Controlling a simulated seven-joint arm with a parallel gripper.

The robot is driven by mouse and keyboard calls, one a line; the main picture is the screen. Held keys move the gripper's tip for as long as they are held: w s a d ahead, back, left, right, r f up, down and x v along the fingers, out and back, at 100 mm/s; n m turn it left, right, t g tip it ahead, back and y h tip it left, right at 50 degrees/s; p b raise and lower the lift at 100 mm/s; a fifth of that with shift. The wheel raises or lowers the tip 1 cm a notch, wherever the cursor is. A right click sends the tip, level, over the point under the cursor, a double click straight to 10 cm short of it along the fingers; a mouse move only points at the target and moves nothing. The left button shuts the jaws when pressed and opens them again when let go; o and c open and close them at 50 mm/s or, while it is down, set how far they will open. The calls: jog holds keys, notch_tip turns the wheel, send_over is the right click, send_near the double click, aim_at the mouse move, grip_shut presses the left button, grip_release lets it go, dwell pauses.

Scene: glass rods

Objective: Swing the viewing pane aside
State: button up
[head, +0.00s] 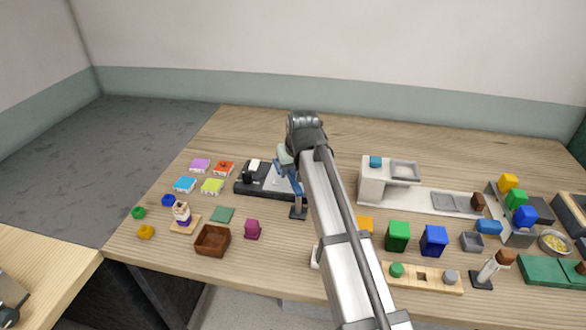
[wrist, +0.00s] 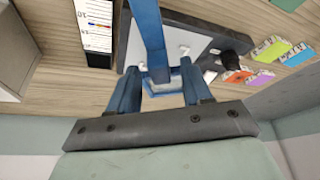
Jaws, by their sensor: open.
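My gripper (wrist: 160,90) reaches over a dark instrument base with a grey plate and has its two blue fingers spread apart. A blue bar (wrist: 149,40) runs down from the top of the wrist view to a small pale, blue-edged piece between or just beyond the fingers. I cannot tell whether that is the viewing pane or whether the fingers touch it. The dark base (head: 245,188) also shows in the head view, with a grey plate (head: 275,180) at its right, partly hidden by my gripper. A black knob-like part (wrist: 231,60) stands on the base.
A white scale strip (wrist: 96,28) on a black foot stands close to my gripper. Coloured packets (head: 212,186) lie left of the base. A brown box (head: 212,240) and magenta block (head: 252,229) are nearer. A grey-white bench unit (head: 372,185) stands right.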

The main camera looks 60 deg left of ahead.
jog(key=shift+c, duration=0.5)
grip_shut()
